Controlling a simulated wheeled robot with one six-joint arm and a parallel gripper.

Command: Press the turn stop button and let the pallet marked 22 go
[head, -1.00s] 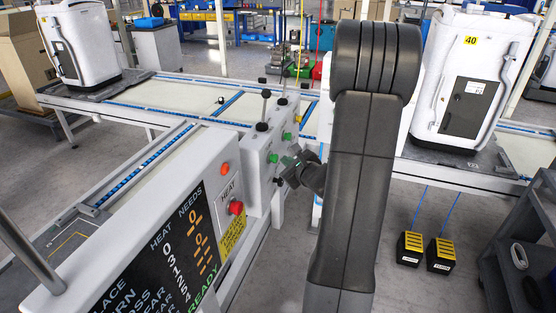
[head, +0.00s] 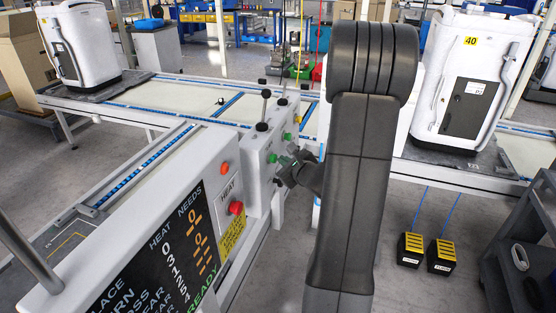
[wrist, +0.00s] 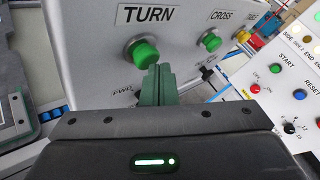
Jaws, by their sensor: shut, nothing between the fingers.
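The green TURN button (wrist: 143,53) sits on a white panel below its TURN label in the wrist view. It also shows on the panel in the head view (head: 272,157). My gripper (wrist: 158,72) is shut and empty, its green fingertips just below and right of the button. Contact cannot be told. In the head view my gripper (head: 287,160) is in front of the panel, partly hidden by my arm. A dark pallet (head: 435,152) under a white unit marked 40 (head: 470,80) stands on the right conveyor; I cannot read a pallet number. Another pallet (head: 95,90) carries a white unit at the far left.
A second green button (wrist: 211,42), labelled CROSS, is right of TURN. A box with START and RESET buttons (wrist: 298,94) is further right. A HEAT panel with a red button (head: 236,208) stands nearer. Two yellow-topped pedals (head: 441,255) are on the floor. A dark cart (head: 520,240) is at right.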

